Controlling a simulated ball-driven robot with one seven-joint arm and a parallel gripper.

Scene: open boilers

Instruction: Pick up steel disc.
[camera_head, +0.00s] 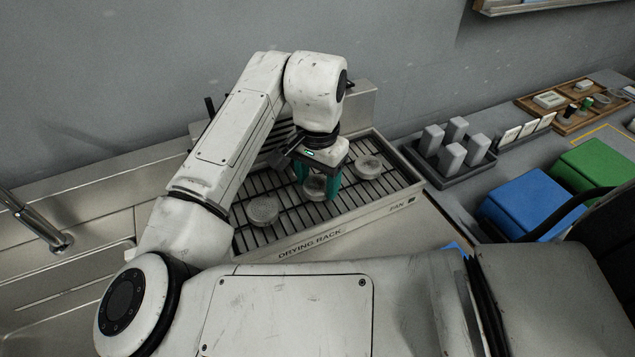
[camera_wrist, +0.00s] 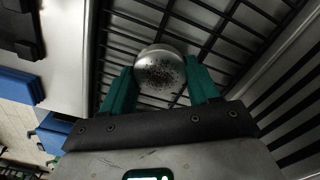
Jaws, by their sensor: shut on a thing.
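The steel disc (camera_head: 316,187) is round, grey and speckled, and is between the teal fingers of my gripper (camera_head: 319,182) over the drying rack. In the wrist view the disc (camera_wrist: 160,68) sits between the two fingertips of my gripper (camera_wrist: 160,80), with a finger against each side. My gripper points down and is shut on the disc. I cannot tell whether the disc touches the rack bars or hangs just above them.
The drying rack (camera_head: 290,235) has dark bars and a raised front edge. Other round pieces lie on it, one at left (camera_head: 262,210) and one at right (camera_head: 368,167). A tray of grey blocks (camera_head: 452,160), a blue bin (camera_head: 530,203) and a green bin (camera_head: 597,168) stand at right.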

